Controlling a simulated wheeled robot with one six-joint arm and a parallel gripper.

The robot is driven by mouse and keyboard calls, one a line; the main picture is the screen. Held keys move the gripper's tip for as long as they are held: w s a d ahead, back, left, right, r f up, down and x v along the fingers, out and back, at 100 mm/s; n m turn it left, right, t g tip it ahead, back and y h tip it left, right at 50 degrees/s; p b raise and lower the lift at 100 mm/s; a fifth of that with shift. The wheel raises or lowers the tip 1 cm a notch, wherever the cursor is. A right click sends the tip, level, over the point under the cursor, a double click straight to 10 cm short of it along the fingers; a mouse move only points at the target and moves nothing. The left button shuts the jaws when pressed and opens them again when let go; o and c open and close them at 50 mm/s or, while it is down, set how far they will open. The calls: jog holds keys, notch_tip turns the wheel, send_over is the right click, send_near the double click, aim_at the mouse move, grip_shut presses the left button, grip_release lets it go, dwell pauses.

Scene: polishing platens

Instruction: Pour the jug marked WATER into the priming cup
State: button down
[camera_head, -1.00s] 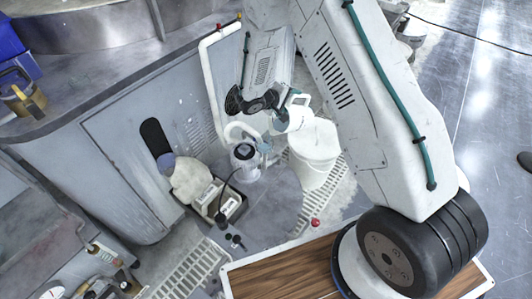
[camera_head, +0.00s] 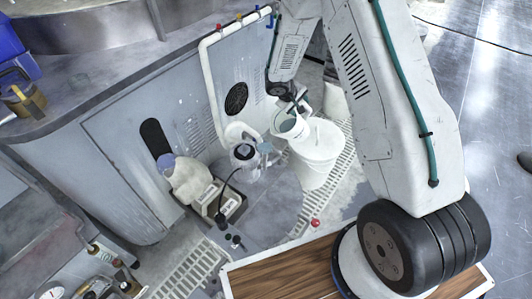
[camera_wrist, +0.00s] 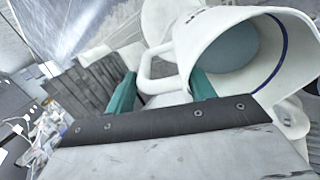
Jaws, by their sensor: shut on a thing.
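A white jug (camera_head: 290,128) hangs in my gripper (camera_head: 300,102), beside and partly in front of the white bucket. It is tilted, with its mouth toward the lower left. In the wrist view the jug (camera_wrist: 193,48) shows a blue line inside the rim and a blue-grey liquid surface. Dark marking near its rim is too cut off to read. My gripper (camera_wrist: 163,82) has teal fingers, shut on the jug's handle. A clear cup-like vessel with a dark top (camera_head: 243,153), probably the priming cup, stands left of and below the jug. I see no stream.
A white bucket (camera_head: 318,158) stands right of the clear vessel. A white pipe (camera_head: 212,85) rises behind. A white bottle with a purple cap (camera_head: 187,180) and a tray of small boxes (camera_head: 232,207) stand left. A wooden board (camera_head: 290,275) with a red knob is in front.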

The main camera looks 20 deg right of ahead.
jog(key=d+f+y+b, duration=0.1)
jog(key=w+d+f+y, duration=0.1)
jog(key=d, duration=0.1)
jog(key=d+f+g+y+b, duration=0.1)
jog(key=f, duration=0.1)
jog(key=shift+w+d+b, duration=0.2)
jog(key=shift+w+b, duration=0.1)
jog(key=shift+w, duration=0.05)
jog(key=shift+w+d+f+g+y+b, duration=0.2)
jog(key=shift+d+f+y+b, duration=0.3)
jog(key=shift+f, duration=0.25)
jog(key=shift+w+d+f+g+y+b, duration=0.15)
jog(key=shift+d+f+y+b, duration=0.25)
jog(key=shift+d+f+b, duration=0.25)
jog(key=shift+w+d+f+g+y+b, duration=0.15)
jog(key=shift+d+f+y+b, duration=0.1)
jog(key=shift+f+y+b, duration=0.3)
jog(key=shift+w+d+f+g+y+b, duration=0.1)
jog(key=shift+d+f+y+b, duration=0.2)
jog(key=shift+f, duration=0.3)
jog(key=shift+s, duration=0.1)
